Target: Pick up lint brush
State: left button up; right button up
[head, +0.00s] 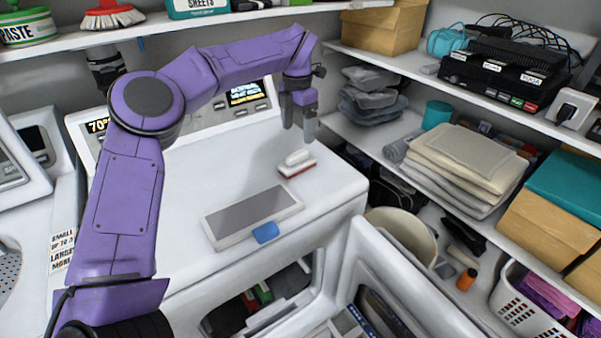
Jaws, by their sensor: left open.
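A small brush with a white handle and a red base (297,163), which looks like the lint brush, lies on the white machine top (345,182) near its back right part. My left gripper (308,128) hangs pointing down just above and slightly right of the brush, open and empty, with a small gap between its fingers and the brush. My right gripper is not in the view.
A grey-topped flat panel with a blue tab (265,232) lies in front of the brush. Shelves with folded towels (465,155) and boxes stand to the right. The machine's door (400,275) hangs open below.

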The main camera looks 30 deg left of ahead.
aim_at(297, 153)
pick_arm(q)
jog(key=f, duration=0.3)
jog(key=f+p, duration=0.1)
jog(key=f, duration=0.3)
jog(key=f+p, duration=0.1)
jog(key=f, duration=0.2)
jog(key=shift+s+f, duration=0.25)
jog(key=c, duration=1.2)
